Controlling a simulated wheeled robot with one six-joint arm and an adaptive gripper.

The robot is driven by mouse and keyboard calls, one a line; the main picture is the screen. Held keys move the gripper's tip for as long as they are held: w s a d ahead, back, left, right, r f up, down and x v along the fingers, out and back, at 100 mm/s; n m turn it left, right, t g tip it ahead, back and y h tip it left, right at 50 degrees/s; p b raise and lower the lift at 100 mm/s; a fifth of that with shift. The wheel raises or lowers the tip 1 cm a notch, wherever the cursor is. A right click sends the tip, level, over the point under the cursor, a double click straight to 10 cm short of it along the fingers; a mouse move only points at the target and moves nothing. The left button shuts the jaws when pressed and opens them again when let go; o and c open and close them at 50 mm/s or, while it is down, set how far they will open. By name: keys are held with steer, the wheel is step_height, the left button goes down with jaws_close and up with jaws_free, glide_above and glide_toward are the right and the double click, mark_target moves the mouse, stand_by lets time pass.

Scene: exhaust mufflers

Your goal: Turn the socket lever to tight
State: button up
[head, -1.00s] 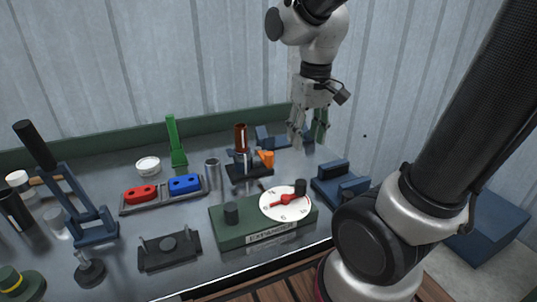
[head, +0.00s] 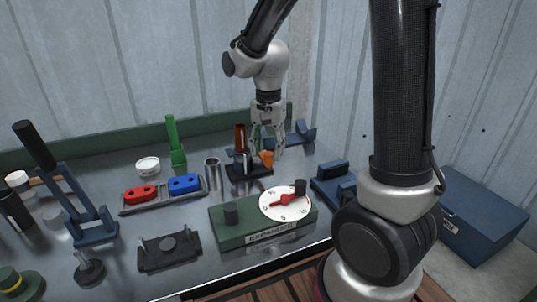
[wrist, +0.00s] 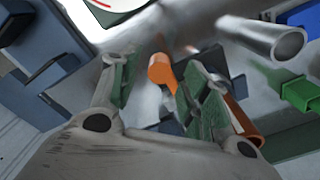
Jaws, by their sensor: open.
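A small orange lever (head: 266,159) is on the dark socket stand (head: 250,174) near the back of the bench. A brown tube (head: 240,138) stands upright at the socket. My gripper (head: 267,151) is open, pointing down at the orange lever. In the wrist view the lever (wrist: 160,70) shows between the two green-padded fingers (wrist: 157,72), with a gap on both sides. The brown tube (wrist: 246,128) shows beside the right finger. I cannot tell how high the fingertips are above the lever, and no tight mark is readable.
A green expander box (head: 230,231) with a white dial (head: 286,214) and red pointer stands in front. A steel tube (head: 212,172) and a rack with red (head: 140,194) and blue (head: 185,184) blocks are left. A blue cradle (head: 340,184) is right.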

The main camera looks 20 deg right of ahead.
steer(key=shift+f, duration=1.2)
steer(key=shift+c, duration=0.4)
jaws_close()
